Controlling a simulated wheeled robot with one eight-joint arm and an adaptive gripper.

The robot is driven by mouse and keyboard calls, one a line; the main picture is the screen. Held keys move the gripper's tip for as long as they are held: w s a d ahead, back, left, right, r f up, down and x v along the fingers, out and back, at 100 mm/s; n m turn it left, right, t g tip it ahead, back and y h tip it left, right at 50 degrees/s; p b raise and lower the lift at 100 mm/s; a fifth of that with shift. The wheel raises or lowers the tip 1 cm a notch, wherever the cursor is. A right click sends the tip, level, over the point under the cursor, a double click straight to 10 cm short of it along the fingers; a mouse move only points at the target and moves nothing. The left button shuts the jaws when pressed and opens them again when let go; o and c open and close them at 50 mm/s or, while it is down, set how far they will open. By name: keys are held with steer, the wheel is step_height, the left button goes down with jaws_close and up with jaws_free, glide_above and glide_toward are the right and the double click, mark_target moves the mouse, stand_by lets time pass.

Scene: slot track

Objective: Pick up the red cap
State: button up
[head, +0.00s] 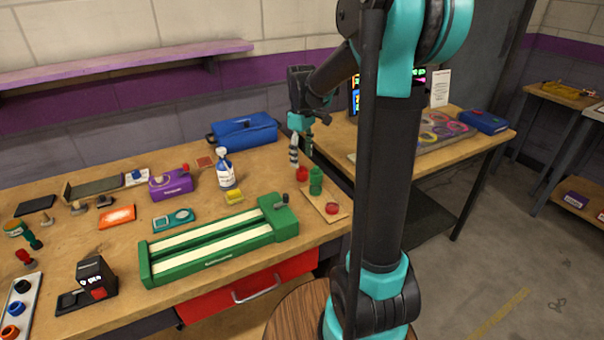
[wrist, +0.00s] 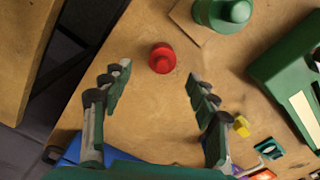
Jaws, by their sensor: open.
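A small red cap (head: 302,174) stands on the workbench top, just behind the green bottle (head: 316,182). In the wrist view the red cap (wrist: 162,58) lies just beyond the fingertips, roughly centred between them. My gripper (head: 301,156) points down above the cap, with its fingers apart. In the wrist view my gripper (wrist: 157,82) is open and nothing is between its fingers. The green bottle (wrist: 222,12) shows close by at the top of the wrist view.
A wooden board (head: 318,201) carries the green bottle and a flat red round piece (head: 332,208). A green slot track (head: 215,246) lies in front. A blue case (head: 243,132), a white bottle (head: 225,170) and a yellow block (head: 234,197) are to the left. The bench edge is close at right.

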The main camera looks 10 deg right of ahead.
mark_target(302, 166)
steer(key=shift+s+f, duration=0.15)
steer(key=shift+f, duration=1.2)
steer(key=shift+s+f, duration=0.1)
steer(key=shift+f, duration=1.2)
steer(key=shift+c, duration=0.2)
steer(key=c, duration=0.7)
